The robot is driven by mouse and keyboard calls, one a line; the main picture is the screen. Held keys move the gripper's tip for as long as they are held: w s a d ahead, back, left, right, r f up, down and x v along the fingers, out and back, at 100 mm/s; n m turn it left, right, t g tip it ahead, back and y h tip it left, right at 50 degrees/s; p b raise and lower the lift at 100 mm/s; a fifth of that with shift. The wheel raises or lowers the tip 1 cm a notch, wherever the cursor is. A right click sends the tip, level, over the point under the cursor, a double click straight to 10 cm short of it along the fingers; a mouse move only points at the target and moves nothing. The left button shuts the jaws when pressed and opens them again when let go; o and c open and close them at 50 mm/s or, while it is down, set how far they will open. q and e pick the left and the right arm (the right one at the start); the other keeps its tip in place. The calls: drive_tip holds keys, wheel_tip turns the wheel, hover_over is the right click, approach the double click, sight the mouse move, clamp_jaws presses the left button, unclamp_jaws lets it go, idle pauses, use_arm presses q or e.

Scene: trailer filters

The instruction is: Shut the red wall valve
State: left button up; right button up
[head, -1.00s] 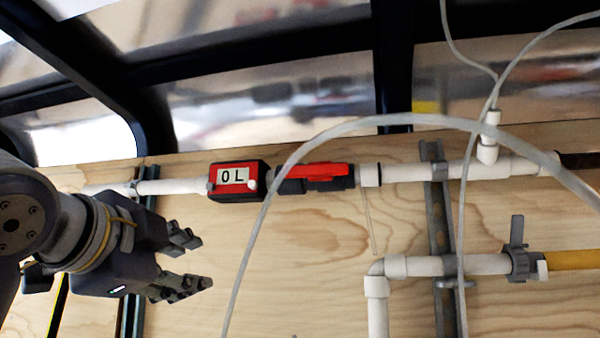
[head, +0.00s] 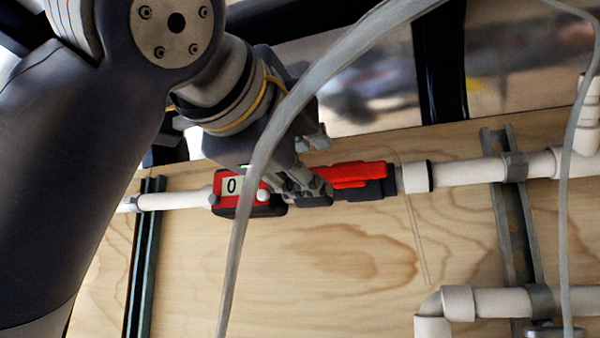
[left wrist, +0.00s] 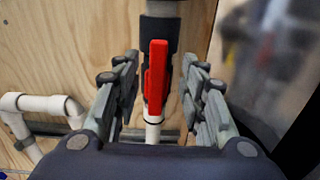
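The red wall valve has a red handle (head: 350,175) lying in line with the white pipe, on a dark valve body (head: 378,190). In the left wrist view the red handle (left wrist: 157,75) shows between the two fingers, with a gap on each side. My left gripper (head: 316,164) is open and empty at the left end of the handle, one finger above and one below its line. It also shows open in the left wrist view (left wrist: 162,88). The gripper hides part of the valve's left end. My right gripper is not in view.
A red meter (head: 230,187) reading 0 sits on the pipe just left of the valve, partly covered by my gripper. A pale hose (head: 260,165) arcs in front of my left gripper. Lower pipes (head: 485,300) are at the right. The plywood wall (head: 340,260) below the valve is clear.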

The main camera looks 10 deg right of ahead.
sight(342, 173)
use_arm(q)
drive_tip(key=p+x, duration=0.1)
drive_tip(key=x, duration=0.4)
drive_tip(key=shift+w+d+f, duration=0.1)
drive_tip(key=shift+w, duration=0.05)
drive_tip(key=shift+c, duration=0.3)
drive_tip(key=shift+w+d, duration=0.1)
drive_tip(key=shift+d, duration=0.05)
clamp_jaws()
drive_tip(key=shift+f, duration=0.1)
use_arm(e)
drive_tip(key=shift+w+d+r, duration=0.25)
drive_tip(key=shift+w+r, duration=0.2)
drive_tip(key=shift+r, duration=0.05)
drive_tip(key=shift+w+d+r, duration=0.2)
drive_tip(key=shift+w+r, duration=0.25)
